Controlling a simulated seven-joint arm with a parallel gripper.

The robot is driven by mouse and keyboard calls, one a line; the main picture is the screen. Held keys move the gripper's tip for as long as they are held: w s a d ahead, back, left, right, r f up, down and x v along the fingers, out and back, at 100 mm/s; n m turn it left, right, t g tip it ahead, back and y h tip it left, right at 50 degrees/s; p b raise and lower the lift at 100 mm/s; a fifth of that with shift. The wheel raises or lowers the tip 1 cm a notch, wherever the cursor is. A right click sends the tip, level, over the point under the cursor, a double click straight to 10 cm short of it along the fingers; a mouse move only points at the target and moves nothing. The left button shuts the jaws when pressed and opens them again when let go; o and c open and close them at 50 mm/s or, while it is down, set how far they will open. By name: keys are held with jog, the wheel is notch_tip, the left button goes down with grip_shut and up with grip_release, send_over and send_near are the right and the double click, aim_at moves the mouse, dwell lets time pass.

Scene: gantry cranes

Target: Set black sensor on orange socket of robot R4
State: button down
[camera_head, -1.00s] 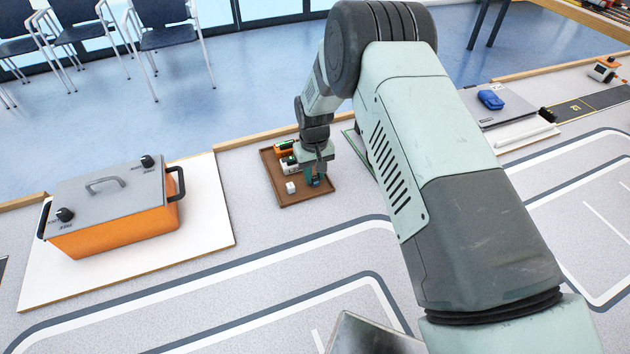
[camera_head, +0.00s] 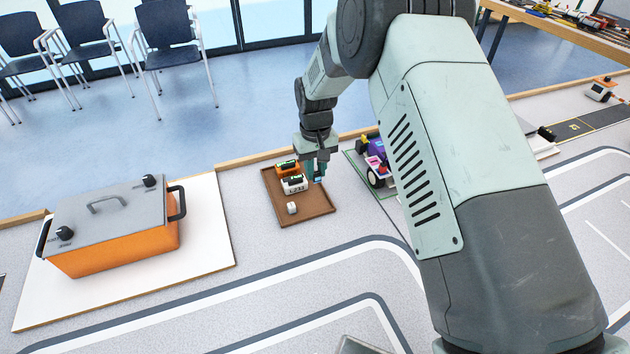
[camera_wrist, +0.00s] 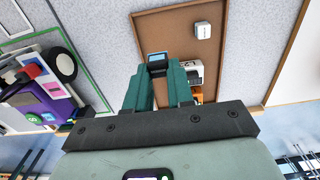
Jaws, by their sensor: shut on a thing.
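My gripper (camera_head: 316,172) is shut on a small dark block with a light blue face, which looks like the black sensor (camera_wrist: 157,60). It holds the block between its fingertips, apparently above the right part of a brown tray (camera_head: 315,206). A purple, white and black wheeled robot (camera_head: 376,163) stands on a green-edged mat right of the tray, partly hidden by my arm. The robot also shows at the left of the wrist view (camera_wrist: 45,102), with a red part on it. I cannot make out an orange socket or an R4 label.
In the tray are an orange block (camera_head: 286,167), a white block with a dark top (camera_head: 293,185) and a small white cube (camera_head: 292,208). An orange case with a grey lid (camera_head: 120,235) stands on a white board at left. The grey floor mat in front is clear.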

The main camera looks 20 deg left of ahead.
jog(key=w+d+r, duration=1.6)
jog(key=d+r, duration=0.1)
jog(key=d, duration=0.3)
jog(key=shift+f, duration=2.7)
jog(key=shift+f, duration=0.4)
jog(key=c, duration=0.9)
grip_release()
jog(key=shift+r, duration=0.1)
